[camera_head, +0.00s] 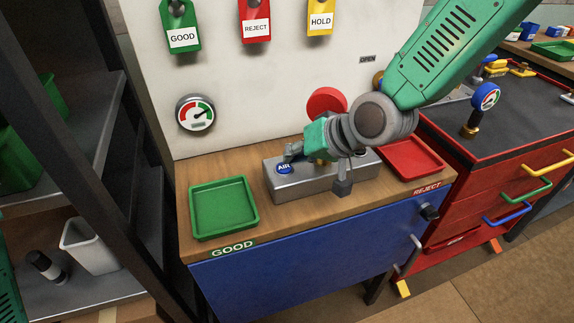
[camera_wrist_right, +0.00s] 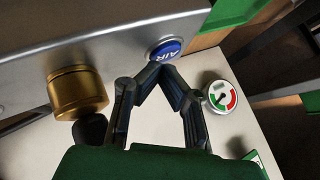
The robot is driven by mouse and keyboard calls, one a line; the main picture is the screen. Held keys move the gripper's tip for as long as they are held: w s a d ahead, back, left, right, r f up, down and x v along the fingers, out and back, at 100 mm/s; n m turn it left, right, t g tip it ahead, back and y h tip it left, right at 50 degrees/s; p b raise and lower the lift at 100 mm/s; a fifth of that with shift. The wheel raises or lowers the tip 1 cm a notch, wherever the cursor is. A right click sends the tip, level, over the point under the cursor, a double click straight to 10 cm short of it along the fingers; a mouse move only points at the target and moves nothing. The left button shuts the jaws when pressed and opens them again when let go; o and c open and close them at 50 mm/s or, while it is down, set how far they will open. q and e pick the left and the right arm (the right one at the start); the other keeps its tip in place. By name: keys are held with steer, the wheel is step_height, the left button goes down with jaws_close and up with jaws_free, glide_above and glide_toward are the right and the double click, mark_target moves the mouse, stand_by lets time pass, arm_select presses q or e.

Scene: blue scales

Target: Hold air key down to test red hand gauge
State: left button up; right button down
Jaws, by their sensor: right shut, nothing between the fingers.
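The blue AIR key (camera_head: 284,169) is on the left end of a grey metal block (camera_head: 300,185) on the wooden bench; it also shows in the right wrist view (camera_wrist_right: 165,48). My right gripper (camera_head: 291,152) is shut and empty, its fingertips (camera_wrist_right: 157,67) meeting at the key's edge. I cannot tell whether they touch it or whether it is pressed. A red disc (camera_head: 326,101), perhaps the red gauge, stands behind my right wrist with no dial visible and its lower part hidden. A brass cylinder (camera_wrist_right: 78,92) is on the block. My left gripper is not in view.
A dial gauge (camera_head: 195,113) is on the white panel. A green GOOD tray (camera_head: 224,208) is left of the block, and a red REJECT tray (camera_head: 413,157) is right. A blue-cased gauge (camera_head: 486,97) stands on the red cabinet. GOOD, REJECT and HOLD tags hang above.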

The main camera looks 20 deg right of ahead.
steer(key=shift+a+r, duration=0.1)
steer(key=shift+a, duration=0.55)
steer(key=shift+d+f, duration=0.35)
steer(key=shift+d, duration=0.5)
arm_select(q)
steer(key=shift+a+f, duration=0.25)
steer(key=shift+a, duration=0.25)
arm_select(e)
steer(key=shift+a, duration=0.65)
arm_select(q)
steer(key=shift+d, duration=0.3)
arm_select(e)
steer(key=shift+d, duration=0.35)
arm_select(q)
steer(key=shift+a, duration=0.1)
arm_select(e)
steer(key=shift+a, duration=0.1)
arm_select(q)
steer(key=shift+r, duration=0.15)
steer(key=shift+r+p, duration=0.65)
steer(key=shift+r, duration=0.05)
arm_select(e)
steer(key=shift+a+r, duration=0.65)
steer(key=shift+r, duration=0.2)
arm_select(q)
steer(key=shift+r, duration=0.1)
